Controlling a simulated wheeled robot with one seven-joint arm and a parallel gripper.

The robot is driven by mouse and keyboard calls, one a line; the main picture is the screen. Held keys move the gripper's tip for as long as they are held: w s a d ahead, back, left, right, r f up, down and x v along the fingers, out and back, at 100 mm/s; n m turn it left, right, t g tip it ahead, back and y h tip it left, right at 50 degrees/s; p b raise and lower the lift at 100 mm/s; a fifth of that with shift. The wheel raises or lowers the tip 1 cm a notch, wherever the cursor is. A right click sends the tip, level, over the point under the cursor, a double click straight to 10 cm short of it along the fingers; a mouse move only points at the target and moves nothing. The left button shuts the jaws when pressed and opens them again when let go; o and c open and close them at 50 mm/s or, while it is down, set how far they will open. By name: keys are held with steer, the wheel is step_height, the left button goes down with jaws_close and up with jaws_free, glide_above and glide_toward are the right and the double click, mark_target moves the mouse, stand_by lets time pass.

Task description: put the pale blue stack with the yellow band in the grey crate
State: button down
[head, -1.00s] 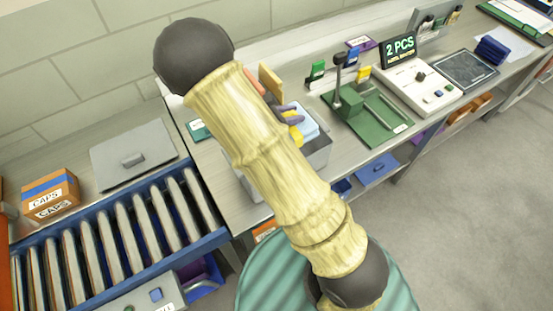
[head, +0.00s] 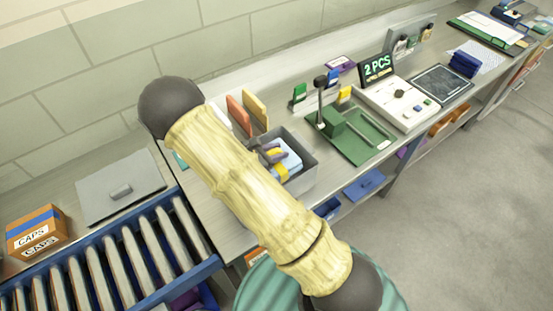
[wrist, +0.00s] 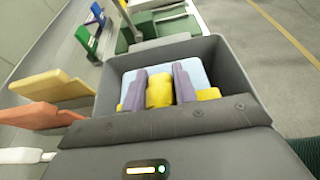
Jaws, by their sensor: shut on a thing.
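The pale blue stack (head: 291,160) with the yellow band is inside the grey crate (head: 306,178), on the worktop beyond my arm. In the wrist view the pale blue stack (wrist: 190,74) lies within the walls of the grey crate (wrist: 216,62), with its yellow band (wrist: 159,90) between my fingers. My gripper (wrist: 160,86) has two purple-grey fingers, shut on the stack. In the head view my gripper (head: 270,154) shows partly at the crate, the rest behind my arm. Whether the stack touches the crate floor is hidden.
A green press-like fixture (head: 352,132) stands right of the crate. Orange (head: 238,112) and yellow (head: 256,108) upright panels stand behind it. A blue rack of slats (head: 120,258) and a grey lidded panel (head: 120,187) lie to the left.

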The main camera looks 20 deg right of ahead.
steer(key=shift+f+p, duration=0.55)
steer(key=shift+f, duration=1.4)
steer(key=shift+f+b, duration=0.35)
steer(key=shift+f, duration=0.1)
steer(key=shift+s+f, duration=0.2)
steer(key=shift+f, duration=0.05)
